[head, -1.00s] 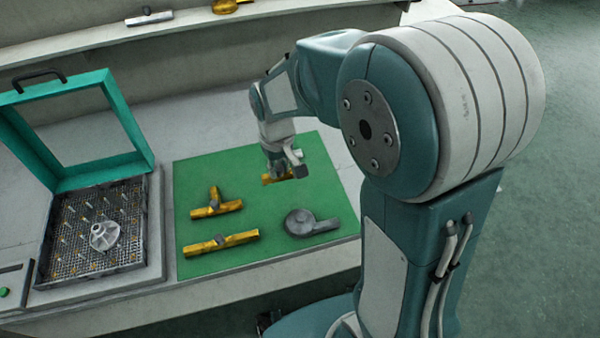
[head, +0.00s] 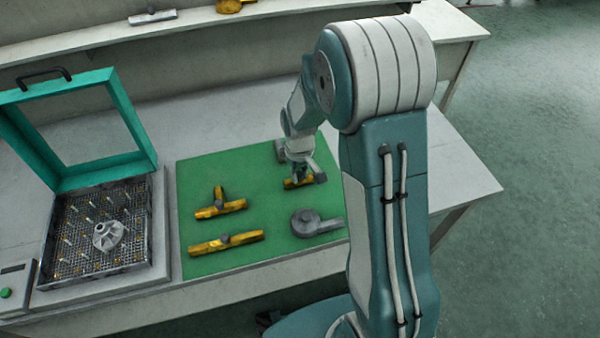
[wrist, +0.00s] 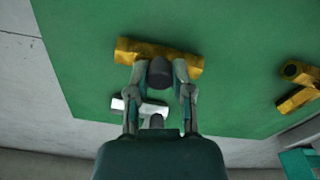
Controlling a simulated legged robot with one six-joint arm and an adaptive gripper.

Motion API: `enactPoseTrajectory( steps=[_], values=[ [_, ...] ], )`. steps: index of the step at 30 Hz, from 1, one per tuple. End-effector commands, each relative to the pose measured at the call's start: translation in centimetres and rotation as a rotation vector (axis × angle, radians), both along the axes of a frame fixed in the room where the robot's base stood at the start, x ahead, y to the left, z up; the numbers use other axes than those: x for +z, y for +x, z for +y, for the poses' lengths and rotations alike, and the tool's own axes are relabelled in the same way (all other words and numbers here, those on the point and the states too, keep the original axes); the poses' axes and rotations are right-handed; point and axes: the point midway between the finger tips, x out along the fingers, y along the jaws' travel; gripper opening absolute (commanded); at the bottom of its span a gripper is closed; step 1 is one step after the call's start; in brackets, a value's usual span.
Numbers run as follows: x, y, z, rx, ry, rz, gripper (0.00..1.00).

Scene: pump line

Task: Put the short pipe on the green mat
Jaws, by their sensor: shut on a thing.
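My gripper (head: 299,175) is at the back right of the green mat (head: 255,160). It is shut on the dark knob of a short yellow pipe (head: 290,184). In the wrist view my gripper (wrist: 160,78) has a finger on either side of the knob, and the short pipe (wrist: 130,49) lies crosswise beyond the fingertips. The pipe is over the mat, at or close to its surface; I cannot tell whether it touches. My fingers hide part of it in the head view.
The mat also holds a yellow tee (head: 219,204), a longer yellow pipe (head: 228,242), a grey round part (head: 312,223) and a small grey fitting (wrist: 150,108) by my gripper. Left stands an open teal-lidded case (head: 150,215). A shelf (head: 190,28) runs behind.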

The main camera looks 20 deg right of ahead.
Motion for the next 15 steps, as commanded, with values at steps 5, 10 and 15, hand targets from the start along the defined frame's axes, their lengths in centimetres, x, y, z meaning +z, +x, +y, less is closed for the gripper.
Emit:
enactPoseTrajectory(
  steps=[5,10,15],
  values=[
    [-0.06,0.0,-0.21,-0.001,0.002,0.0,0.0],
    [-0.13,0.0,-0.37,-0.001,0.004,0.0,0.63],
    [-0.13,-0.01,-0.17,-0.001,0.002,0.001,0.63]
  ],
)
